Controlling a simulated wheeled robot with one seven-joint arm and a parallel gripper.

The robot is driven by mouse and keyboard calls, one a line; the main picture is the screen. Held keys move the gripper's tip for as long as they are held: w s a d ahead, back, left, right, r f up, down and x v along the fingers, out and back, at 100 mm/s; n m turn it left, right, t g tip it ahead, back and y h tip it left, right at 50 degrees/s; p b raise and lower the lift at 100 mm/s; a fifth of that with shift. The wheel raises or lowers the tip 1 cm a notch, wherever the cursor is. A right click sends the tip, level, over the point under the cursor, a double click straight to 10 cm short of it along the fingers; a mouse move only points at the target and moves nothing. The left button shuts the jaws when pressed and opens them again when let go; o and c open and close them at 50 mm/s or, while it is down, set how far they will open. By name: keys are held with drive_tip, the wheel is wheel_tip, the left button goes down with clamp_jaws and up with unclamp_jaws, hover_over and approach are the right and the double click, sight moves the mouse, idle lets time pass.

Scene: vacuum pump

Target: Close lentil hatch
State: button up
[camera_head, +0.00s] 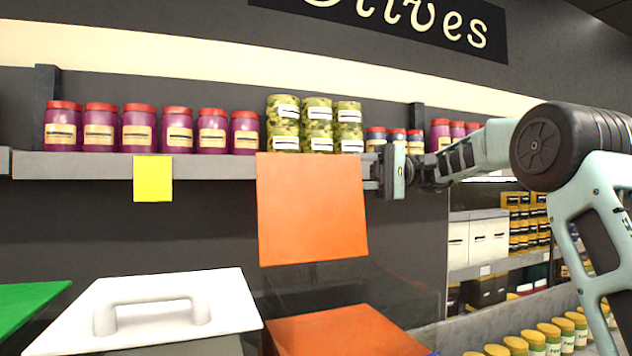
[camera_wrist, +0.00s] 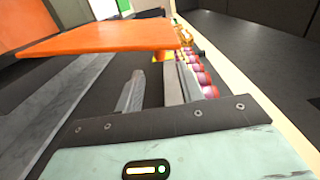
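An orange square hatch panel (camera_head: 310,208) stands raised, nearly upright, in the middle of the head view. No lettering on it shows, so I cannot tell from a label that it is the lentil hatch. A second orange surface (camera_head: 345,332) lies below it. My gripper (camera_head: 374,176) is just right of the raised panel's upper right edge. In the wrist view the orange panel (camera_wrist: 110,38) spans the area beyond the fingertips. My two fingers (camera_wrist: 153,85) stand apart with nothing between them. Whether a finger touches the panel is unclear.
A white lid with a handle (camera_head: 150,305) and a green panel (camera_head: 28,308) are at the lower left. A shelf (camera_head: 215,167) with jars runs behind the panel, with a yellow note (camera_head: 153,179) on its edge. Yellow-lidded jars (camera_head: 548,332) stand at the lower right.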

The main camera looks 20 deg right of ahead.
sight(317, 171)
drive_tip(key=a+b, duration=0.1)
drive_tip(key=a, duration=0.7)
drive_tip(key=shift+a, duration=0.1)
clamp_jaws()
